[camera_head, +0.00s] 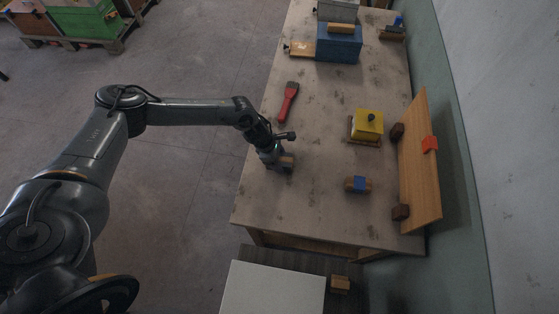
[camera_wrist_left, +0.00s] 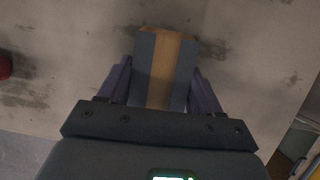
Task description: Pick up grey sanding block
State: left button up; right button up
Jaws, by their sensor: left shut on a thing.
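The grey sanding block (camera_wrist_left: 147,70) has grey sides and a tan wooden strip along its middle. It sits between the two dark fingers of my left gripper (camera_wrist_left: 162,88) in the left wrist view, and the fingers are shut on it. In the head view my left gripper (camera_head: 284,166) is over the near left part of the table, and only a small part of the block (camera_head: 287,161) shows beside it. I cannot tell whether the block touches the table. My right gripper is not in view.
The worn table (camera_head: 310,205) holds a red-handled tool (camera_head: 289,98), a yellow block (camera_head: 366,124), a wooden block with a blue band (camera_head: 358,184) and a blue box (camera_head: 339,45) at the back. A wooden board (camera_head: 418,165) leans at the right. The table around the gripper is clear.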

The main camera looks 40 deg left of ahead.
aim_at(284, 160)
pick_arm(q)
jog(key=shift+c, duration=0.7)
jog(key=shift+r, duration=0.2)
jog(key=shift+r, duration=0.25)
notch_tip(284, 160, up, 4)
jog(key=shift+p, duration=0.4)
jog(key=s+d+r+p, duration=0.1)
jog(key=s+d+r, duration=0.5)
jog(key=s, duration=0.3)
jog(key=shift+s+d+r, duration=0.2)
jog(key=shift+d, duration=0.3)
jog(key=o, duration=0.5)
jog(key=c, duration=0.3)
